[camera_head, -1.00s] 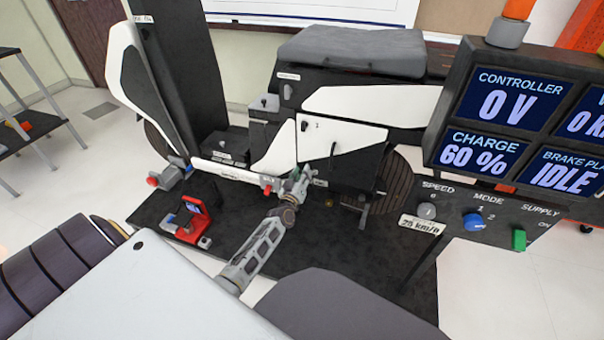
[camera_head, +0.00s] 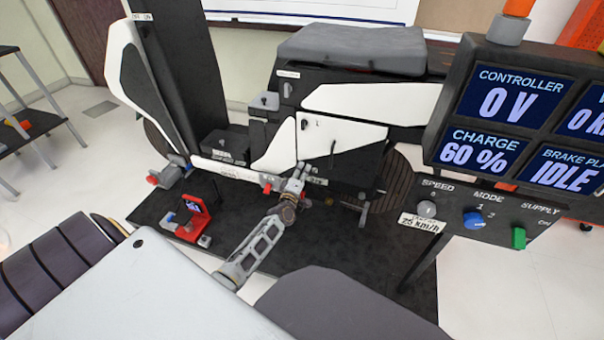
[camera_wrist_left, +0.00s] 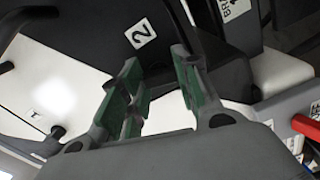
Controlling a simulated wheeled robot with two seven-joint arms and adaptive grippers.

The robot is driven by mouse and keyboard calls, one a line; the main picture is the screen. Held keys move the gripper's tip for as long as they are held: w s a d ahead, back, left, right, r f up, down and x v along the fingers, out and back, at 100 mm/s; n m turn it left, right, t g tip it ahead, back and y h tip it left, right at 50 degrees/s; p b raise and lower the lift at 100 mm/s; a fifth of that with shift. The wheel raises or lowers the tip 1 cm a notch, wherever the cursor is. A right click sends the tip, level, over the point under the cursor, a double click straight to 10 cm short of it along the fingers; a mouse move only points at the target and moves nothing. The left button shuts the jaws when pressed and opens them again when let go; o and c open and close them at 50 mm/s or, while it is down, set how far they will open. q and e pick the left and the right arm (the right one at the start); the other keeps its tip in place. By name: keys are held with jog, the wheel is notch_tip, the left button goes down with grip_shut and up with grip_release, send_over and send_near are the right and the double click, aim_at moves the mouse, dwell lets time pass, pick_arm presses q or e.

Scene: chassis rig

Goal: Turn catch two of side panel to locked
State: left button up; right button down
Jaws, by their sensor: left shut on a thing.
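The side panel (camera_head: 345,138), white above and black below, is on the scooter's side and appears closed. It also shows in the wrist view (camera_wrist_left: 75,85). Catch one (camera_head: 305,125) is a small dark knob near the label 1; it also shows in the wrist view (camera_wrist_left: 57,132). My left gripper (camera_head: 298,177) is at the panel's lower front corner. In the wrist view its green-padded fingers (camera_wrist_left: 158,82) are just below the label 2 (camera_wrist_left: 140,33). They are shut on catch two, which the fingers hide, so its angle cannot be told. My right gripper is out of view.
A red stand (camera_head: 194,220) is on the dark mat (camera_head: 345,255) left of my arm. The console (camera_head: 470,205) with screens and knobs is close on the right. A black handle (camera_head: 332,150) sticks out from the panel.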

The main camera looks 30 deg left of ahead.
pick_arm(q)
jog(key=shift+n, duration=1)
jog(key=shift+n+b, duration=0.3)
jog(key=shift+n, duration=0.2)
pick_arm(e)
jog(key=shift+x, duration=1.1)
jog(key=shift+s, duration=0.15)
pick_arm(q)
jog(key=o, duration=1)
jog(key=shift+s, duration=0.1)
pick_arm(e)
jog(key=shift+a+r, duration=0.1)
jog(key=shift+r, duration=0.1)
pick_arm(q)
jog(key=shift+s, duration=0.1)
